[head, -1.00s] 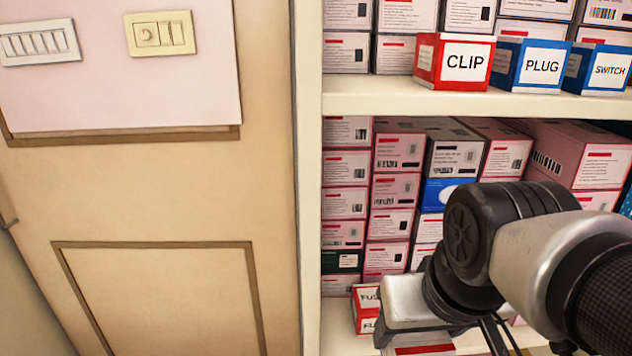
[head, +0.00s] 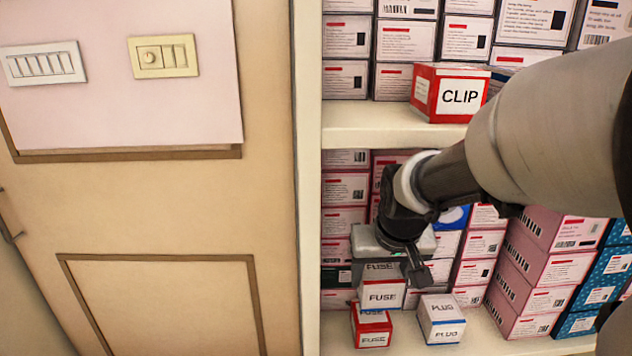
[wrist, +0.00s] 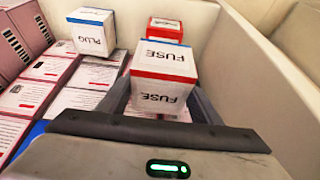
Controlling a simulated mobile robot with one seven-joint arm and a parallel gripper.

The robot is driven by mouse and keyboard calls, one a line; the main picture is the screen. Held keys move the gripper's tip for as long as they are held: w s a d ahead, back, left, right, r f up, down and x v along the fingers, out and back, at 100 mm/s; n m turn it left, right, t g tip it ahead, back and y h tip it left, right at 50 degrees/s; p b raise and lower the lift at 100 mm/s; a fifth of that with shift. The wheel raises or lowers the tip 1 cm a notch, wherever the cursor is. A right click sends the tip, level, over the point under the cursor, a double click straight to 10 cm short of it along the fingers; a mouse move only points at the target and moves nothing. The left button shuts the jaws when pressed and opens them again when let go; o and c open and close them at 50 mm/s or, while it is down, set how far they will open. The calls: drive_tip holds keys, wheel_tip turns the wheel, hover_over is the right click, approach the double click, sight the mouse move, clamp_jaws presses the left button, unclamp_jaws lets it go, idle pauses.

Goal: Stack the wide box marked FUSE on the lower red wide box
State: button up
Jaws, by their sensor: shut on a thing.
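A white box marked FUSE with a red band (head: 383,293) is held in my gripper (head: 388,270). In the wrist view the held box (wrist: 163,82) sits between the two fingers, its marked faces showing. The lower red wide box (head: 373,334), also with a FUSE label, stands on the lower shelf just below the held box in the head view. In the wrist view the red box (wrist: 165,29) shows beyond the held one, partly hidden by it. I cannot tell whether the two boxes touch.
A white PLUG box with blue edges (head: 440,320) stands on the shelf just right of the red box. Stacked pink and white cartons (head: 540,265) fill the shelf behind and right. A red CLIP box (head: 452,94) is on the shelf above. A shelf upright (head: 308,200) is close left.

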drive_tip(key=shift+w+f+b, duration=0.3)
drive_tip(key=shift+w+f, duration=0.35)
drive_tip(key=shift+f, duration=0.15)
wheel_tip(320, 180, down, 5)
drive_tip(key=shift+f+b, duration=0.1)
drive_tip(key=shift+b, duration=0.65)
drive_tip(key=shift+w, duration=0.2)
drive_tip(key=shift+f, duration=0.2)
drive_tip(key=o, duration=1.1)
drive_tip(key=shift+r, duration=0.1)
